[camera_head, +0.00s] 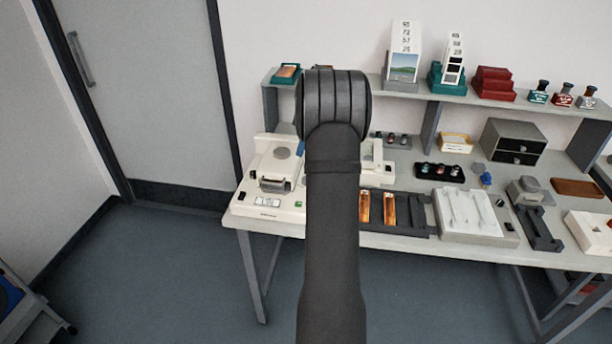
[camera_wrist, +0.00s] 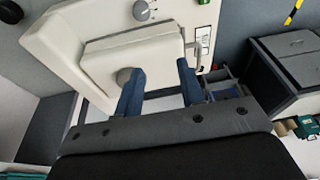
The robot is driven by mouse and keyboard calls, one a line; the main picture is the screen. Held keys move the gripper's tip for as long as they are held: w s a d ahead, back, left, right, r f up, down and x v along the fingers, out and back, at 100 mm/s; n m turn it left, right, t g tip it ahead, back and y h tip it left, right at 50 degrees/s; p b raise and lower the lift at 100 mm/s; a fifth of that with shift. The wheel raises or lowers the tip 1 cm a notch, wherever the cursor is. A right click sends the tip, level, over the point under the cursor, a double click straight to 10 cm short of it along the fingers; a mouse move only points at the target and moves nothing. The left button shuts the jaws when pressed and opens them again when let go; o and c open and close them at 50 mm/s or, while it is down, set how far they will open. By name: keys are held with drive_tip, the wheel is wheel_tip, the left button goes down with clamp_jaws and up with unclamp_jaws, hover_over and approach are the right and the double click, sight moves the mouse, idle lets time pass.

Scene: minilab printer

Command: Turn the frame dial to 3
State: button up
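The white printer (camera_wrist: 60,40) fills the upper left of the wrist view. A small grey dial (camera_wrist: 141,10) with marks around it sits near the top edge of that view; its setting is too small to read. My gripper (camera_wrist: 160,67) has two blue fingers, spread apart with nothing between them. The fingertips are over the raised plate (camera_wrist: 105,50) of the printer, short of the dial in the picture. A round grey knob (camera_wrist: 124,76) shows beside the left fingertip.
A green button (camera_wrist: 204,2) is right of the dial. A dark drawer box (camera_wrist: 290,65) stands at the right of the wrist view. In the head view, a white tray (camera_head: 467,212) and film strips (camera_head: 389,209) lie right of my arm, below a shelf (camera_head: 490,101).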

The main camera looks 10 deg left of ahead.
wheel_tip(320, 180, up, 4)
drive_tip(key=w+n+h, duration=0.1)
drive_tip(key=n+h, duration=0.2)
drive_tip(key=n, duration=0.3)
drive_tip(key=shift+t, duration=0.3)
drive_tip(key=f, duration=1.1)
drive_tip(key=d+f, duration=0.1)
drive_tip(key=f, duration=0.5)
drive_tip(key=shift+w, duration=0.2)
drive_tip(key=shift+c, duration=0.3)
drive_tip(key=c, duration=0.7)
